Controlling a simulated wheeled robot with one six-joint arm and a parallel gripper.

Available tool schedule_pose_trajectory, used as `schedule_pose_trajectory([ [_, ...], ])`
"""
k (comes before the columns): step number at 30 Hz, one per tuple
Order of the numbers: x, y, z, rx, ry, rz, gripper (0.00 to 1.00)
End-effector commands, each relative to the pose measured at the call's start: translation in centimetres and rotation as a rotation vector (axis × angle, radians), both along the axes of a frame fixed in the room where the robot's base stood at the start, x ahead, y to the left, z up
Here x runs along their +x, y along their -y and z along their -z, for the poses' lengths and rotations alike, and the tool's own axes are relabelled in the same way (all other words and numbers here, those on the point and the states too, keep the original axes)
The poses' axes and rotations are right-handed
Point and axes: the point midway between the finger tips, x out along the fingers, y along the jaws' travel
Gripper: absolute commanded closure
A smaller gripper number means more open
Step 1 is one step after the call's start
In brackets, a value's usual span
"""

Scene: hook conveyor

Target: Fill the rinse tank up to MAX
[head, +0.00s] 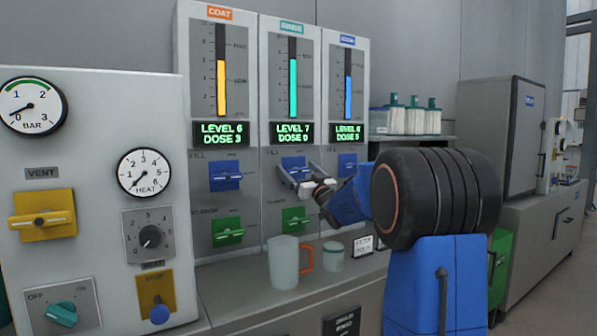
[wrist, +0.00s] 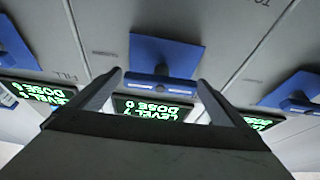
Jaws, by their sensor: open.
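My gripper (head: 300,180) is open in front of this valve. In the wrist view the blue valve handle (wrist: 161,82) lies between and just beyond the two open fingers (wrist: 160,92). I cannot tell whether they touch it. A green valve (head: 296,218) sits lower on the panel.
The COAT panel (head: 219,13) stands left, and another panel (head: 347,40) right, each with similar valves. A grey cabinet with gauges (head: 95,120) stands at left.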

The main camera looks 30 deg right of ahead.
Motion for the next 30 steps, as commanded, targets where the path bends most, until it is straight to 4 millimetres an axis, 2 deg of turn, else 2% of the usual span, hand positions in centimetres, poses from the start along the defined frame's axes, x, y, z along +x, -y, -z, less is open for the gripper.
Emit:
schedule_pose_trajectory([
  [6,-0.01,0.0,0.0,0.0,0.0,0.0,0.06],
  [11,-0.02,0.01,0.01,0.0,0.0,0.0,0.44],
  [20,-0.03,0.02,0.02,-0.027,0.001,0.0,0.44],
  [30,-0.06,-0.04,0.02,-0.221,0.009,0.001,0.44],
])
